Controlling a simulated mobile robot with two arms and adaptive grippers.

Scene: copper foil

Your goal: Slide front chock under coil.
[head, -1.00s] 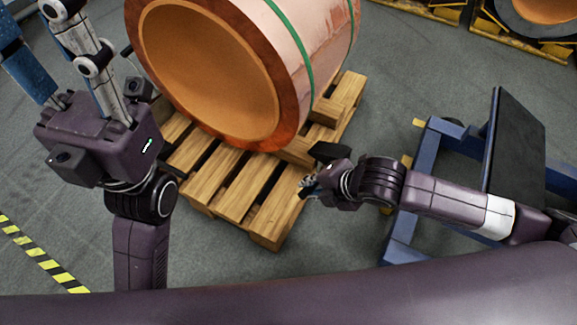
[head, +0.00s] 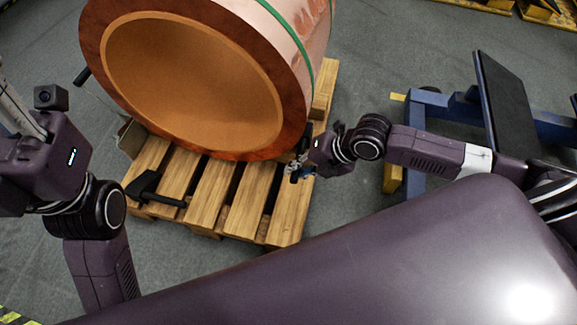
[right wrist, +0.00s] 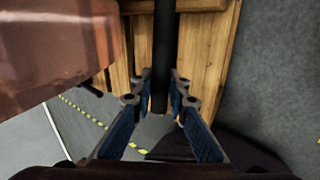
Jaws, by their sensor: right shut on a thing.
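The copper coil (head: 195,85) lies on its side on a wooden pallet (head: 212,190), its open end towards me. My right gripper (head: 298,168) is beside the coil's lower right edge, over the pallet's right side. In the right wrist view its fingers (right wrist: 160,100) are shut on a black handle (right wrist: 161,50), with the coil at left. A dark part (head: 307,131) shows just beyond the gripper; its shape is mostly hidden. A black chock (head: 146,184) with a handle lies on the pallet's front left. My left gripper (head: 22,112) is at the left edge, its fingertips out of frame.
A blue frame (head: 420,115) with an upright black panel (head: 498,105) stands at right, close to my right arm. Another black handle (head: 82,77) and a pale board (head: 130,138) are left of the coil.

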